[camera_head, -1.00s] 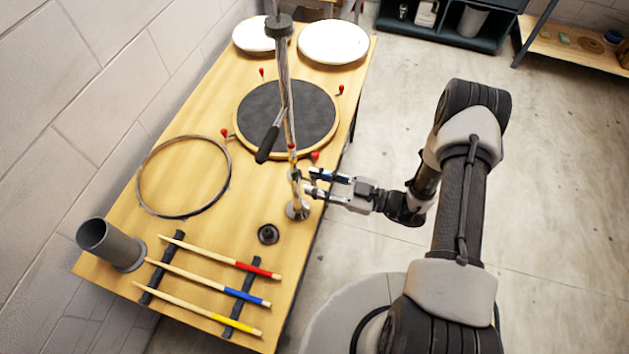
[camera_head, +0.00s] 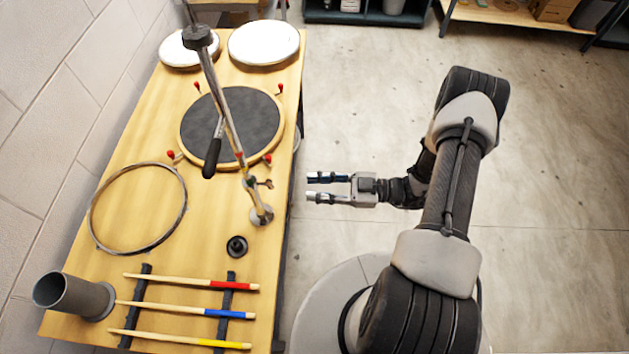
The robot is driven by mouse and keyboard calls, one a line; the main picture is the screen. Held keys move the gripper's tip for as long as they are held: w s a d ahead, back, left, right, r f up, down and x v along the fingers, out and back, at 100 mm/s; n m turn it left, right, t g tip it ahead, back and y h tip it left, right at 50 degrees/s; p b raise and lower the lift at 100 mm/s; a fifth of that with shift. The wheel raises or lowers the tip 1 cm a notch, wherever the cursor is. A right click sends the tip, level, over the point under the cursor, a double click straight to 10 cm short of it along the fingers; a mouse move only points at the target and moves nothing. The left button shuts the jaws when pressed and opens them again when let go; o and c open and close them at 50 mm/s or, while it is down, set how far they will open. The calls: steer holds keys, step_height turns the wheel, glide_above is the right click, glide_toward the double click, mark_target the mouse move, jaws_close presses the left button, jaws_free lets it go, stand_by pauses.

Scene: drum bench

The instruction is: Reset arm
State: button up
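My gripper (camera_head: 312,187) is open and empty. It is over the floor, just off the right edge of the wooden bench (camera_head: 140,180), with its fingers pointing left toward the bench. The metal stand (camera_head: 228,120) on the bench is left of my gripper and apart from it. The stand has a tilted rod with a dark head at the top, a black handle and a round base. My arm is bent and reaches in from the lower right.
A black drum pad (camera_head: 232,120) with red-tipped pegs, a metal hoop (camera_head: 95,225), white drumheads (camera_head: 263,42), a grey tube (camera_head: 65,294), a small black knob (camera_head: 237,246) and drumsticks (camera_head: 170,309) on dark rails are on the bench. The floor (camera_head: 560,180) to the right is clear.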

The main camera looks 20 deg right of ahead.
steer(key=s+a+r+n+g+h+b, duration=0.1)
steer(key=s+r+n+g+h, duration=0.15)
steer(key=r+n, duration=0.45)
steer(key=s+a+r+n+g+h+b, duration=0.2)
steer(key=n+g, duration=0.2)
steer(key=n, duration=0.8)
steer(key=s+a+r+n+g+h+b, duration=0.1)
steer(key=s+r+n+g+h, duration=0.15)
steer(key=r+n, duration=0.45)
steer(key=s+d+r+n+t+h+b, duration=0.2)
steer(key=s+r+n+t+h, duration=0.1)
steer(key=n, duration=1.2)
steer(key=s+d+r+n+t+h+b, duration=0.2)
steer(key=n+h, duration=0.5)
steer(key=n, duration=0.8)
steer(key=s+r+t, duration=0.1)
steer(key=s+t, duration=0.1)
steer(key=s, duration=0.1)
steer(key=shift+d+n+b, duration=0.3)
steer(key=shift+d+b, duration=0.1)
steer(key=shift+s, duration=0.1)
